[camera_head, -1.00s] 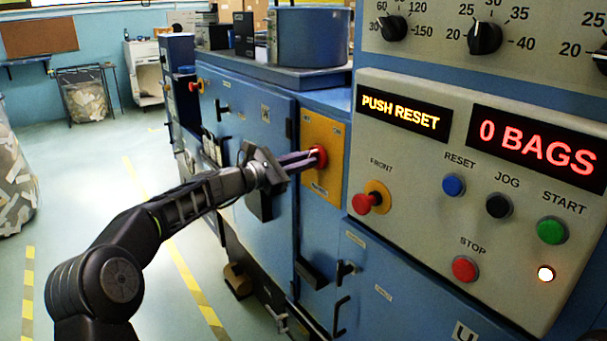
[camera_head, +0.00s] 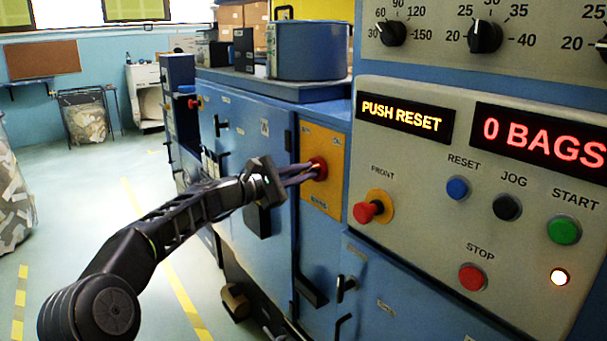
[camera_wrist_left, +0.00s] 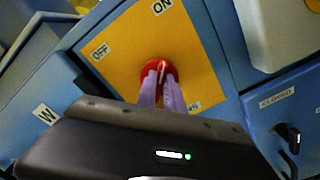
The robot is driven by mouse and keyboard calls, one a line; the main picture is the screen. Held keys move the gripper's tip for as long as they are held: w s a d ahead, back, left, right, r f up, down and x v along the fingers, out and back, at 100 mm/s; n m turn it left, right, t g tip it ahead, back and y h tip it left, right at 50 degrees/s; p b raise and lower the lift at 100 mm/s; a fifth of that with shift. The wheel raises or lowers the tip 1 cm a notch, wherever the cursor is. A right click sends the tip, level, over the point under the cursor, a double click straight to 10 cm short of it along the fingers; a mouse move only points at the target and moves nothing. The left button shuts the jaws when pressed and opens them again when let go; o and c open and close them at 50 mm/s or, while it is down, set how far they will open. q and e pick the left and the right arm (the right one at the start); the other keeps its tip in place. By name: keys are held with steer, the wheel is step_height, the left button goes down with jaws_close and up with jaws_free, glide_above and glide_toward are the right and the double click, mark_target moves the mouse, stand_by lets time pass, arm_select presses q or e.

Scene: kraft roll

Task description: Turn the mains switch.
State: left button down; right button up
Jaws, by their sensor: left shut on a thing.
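The mains switch is a round red knob (camera_head: 318,168) on a yellow plate (camera_head: 334,195) on the blue machine's side. In the left wrist view the knob (camera_wrist_left: 157,72) carries a pale line, and the yellow plate (camera_wrist_left: 120,60) has OFF and ON labels. The pale line points up, between the two labels. My left gripper (camera_head: 314,172) reaches the knob from the left, its purple fingers shut on it. The fingertips (camera_wrist_left: 163,84) cover the lower part of the knob. My right gripper is not in view.
The control panel (camera_head: 420,245) stands to the right, with a red FRONT button (camera_head: 367,211), a blue RESET button (camera_head: 457,188) and a lit display reading PUSH RESET (camera_head: 402,115). A black door handle (camera_head: 345,287) is below the yellow plate. Open floor lies to the left.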

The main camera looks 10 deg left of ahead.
arm_select(q)
steer(key=c, duration=1.5)
jaws_free()
steer(key=shift+o, duration=0.2)
steer(key=b+v, duration=0.1)
steer(key=v, duration=0.6)
steer(key=shift+s+a, duration=0.25)
steer(key=shift+s, duration=0.05)
steer(key=shift+w+a, duration=0.1)
